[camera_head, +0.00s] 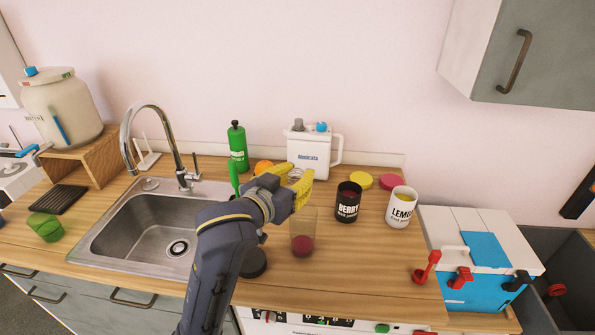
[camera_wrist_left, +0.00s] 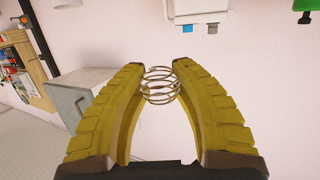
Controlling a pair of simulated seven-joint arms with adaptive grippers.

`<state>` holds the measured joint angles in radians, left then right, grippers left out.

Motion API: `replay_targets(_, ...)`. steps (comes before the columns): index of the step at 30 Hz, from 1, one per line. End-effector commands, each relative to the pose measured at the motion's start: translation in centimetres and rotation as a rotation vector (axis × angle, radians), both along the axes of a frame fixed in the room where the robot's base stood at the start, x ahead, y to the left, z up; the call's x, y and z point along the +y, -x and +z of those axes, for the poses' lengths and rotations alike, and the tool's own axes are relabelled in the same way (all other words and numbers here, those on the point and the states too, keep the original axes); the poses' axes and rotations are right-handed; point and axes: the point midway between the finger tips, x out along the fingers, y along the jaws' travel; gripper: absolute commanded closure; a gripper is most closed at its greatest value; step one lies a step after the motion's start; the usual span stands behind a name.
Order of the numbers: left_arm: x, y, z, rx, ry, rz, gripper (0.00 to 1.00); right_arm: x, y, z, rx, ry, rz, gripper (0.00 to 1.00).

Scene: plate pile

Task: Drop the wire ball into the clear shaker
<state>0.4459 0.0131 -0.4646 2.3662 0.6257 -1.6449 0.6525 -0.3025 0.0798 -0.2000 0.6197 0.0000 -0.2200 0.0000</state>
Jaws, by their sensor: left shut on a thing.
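The wire ball (camera_wrist_left: 160,86) is a small coil of thin metal rings, held between the yellow fingertips of my left gripper (camera_wrist_left: 160,80) in the left wrist view. In the head view the left gripper (camera_head: 300,181) is raised above the counter, and the ball (camera_head: 295,174) shows faintly between its fingers. The clear shaker (camera_head: 303,228) is a transparent cup with dark red contents at its bottom. It stands upright on the counter, just below the gripper in the picture. My right gripper is in neither view.
A black BERRY container (camera_head: 348,203) and a white LEMON container (camera_head: 401,207) stand right of the shaker. A white jug (camera_head: 312,152) and a green bottle (camera_head: 237,147) are behind. A sink (camera_head: 150,235) with a tall faucet (camera_head: 160,120) lies left.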

Motion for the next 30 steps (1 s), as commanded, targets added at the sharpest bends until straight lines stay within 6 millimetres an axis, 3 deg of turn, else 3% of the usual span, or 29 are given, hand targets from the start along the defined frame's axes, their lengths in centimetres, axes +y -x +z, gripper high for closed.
replay_targets(9, 0.0, 0.0, -2.6, 0.001, 0.0, 0.0, 0.93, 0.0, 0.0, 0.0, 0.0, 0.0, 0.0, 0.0)
replay_targets(24, 0.0, 0.0, -3.2, -0.001, 0.0, 0.0, 0.93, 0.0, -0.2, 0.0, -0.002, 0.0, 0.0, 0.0)
replay_targets(25, 0.0, 0.0, -3.2, 0.0, 0.0, 0.0, 0.7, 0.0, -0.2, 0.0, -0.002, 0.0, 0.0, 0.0)
replay_targets(30, 0.0, 0.0, -3.2, -0.001, 0.0, 0.0, 0.5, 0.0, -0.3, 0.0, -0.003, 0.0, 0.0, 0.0)
